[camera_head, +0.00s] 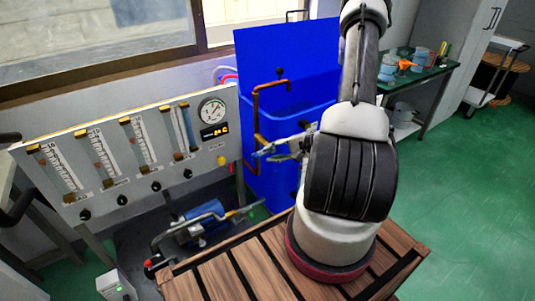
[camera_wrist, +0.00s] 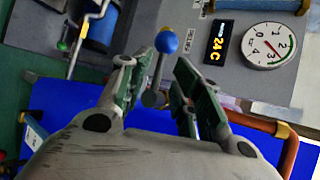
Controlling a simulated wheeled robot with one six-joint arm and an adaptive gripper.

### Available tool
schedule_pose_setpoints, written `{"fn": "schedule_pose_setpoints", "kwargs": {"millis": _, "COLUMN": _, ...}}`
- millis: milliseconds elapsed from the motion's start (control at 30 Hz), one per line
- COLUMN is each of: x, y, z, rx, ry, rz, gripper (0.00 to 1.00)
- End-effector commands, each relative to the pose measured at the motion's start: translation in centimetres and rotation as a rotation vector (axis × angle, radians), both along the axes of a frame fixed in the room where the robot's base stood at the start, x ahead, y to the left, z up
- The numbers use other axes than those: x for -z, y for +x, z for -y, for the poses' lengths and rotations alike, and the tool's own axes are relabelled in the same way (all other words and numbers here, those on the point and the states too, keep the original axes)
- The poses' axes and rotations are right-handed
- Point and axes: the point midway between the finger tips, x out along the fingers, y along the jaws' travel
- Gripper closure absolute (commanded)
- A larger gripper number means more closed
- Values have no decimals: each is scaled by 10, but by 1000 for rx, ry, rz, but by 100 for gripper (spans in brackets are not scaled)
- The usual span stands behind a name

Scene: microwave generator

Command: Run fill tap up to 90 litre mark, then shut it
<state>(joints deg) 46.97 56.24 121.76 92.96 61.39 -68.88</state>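A copper pipe (camera_head: 257,112) with a small dark-knobbed fitting (camera_head: 281,73) at its top runs up the blue tank (camera_head: 290,55). My gripper (camera_head: 284,151) is beside the lower part of this pipe. In the wrist view my gripper (camera_wrist: 156,84) is open. A thin lever with a blue ball (camera_wrist: 166,42) and a grey rounded end (camera_wrist: 153,98) shows between its fingers, with gaps visible on both sides. I cannot tell whether it lies at fingertip depth. The copper pipe also shows at the lower right (camera_wrist: 289,155). No water level or litre mark is readable.
A panel (camera_head: 100,150) with several sight tubes, a round gauge (camera_head: 212,110) and a lit display (camera_head: 214,131) stands left of the tank. A blue pump (camera_head: 200,220) with pipes is below it. A green-topped bench (camera_head: 425,75) stands behind right; green floor is open at right.

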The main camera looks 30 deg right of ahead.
Motion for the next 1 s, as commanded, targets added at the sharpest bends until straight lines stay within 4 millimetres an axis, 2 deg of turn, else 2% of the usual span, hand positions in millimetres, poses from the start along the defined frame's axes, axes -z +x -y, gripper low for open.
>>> {"fn": "schedule_pose_setpoints", "kwargs": {"millis": 200, "x": -25, "y": -34, "z": 29, "rx": 5, "ry": -2, "rz": 2, "gripper": 69}}
{"fn": "schedule_pose_setpoints", "kwargs": {"millis": 400, "x": -39, "y": -55, "z": 45, "rx": 3, "ry": -1, "rz": 1, "gripper": 69}}
{"fn": "schedule_pose_setpoints", "kwargs": {"millis": 600, "x": -44, "y": -62, "z": 50, "rx": 0, "ry": 0, "rz": 0, "gripper": 69}}
{"fn": "schedule_pose_setpoints", "kwargs": {"millis": 1000, "x": -44, "y": -61, "z": 49, "rx": 0, "ry": 0, "rz": 0, "gripper": 69}}
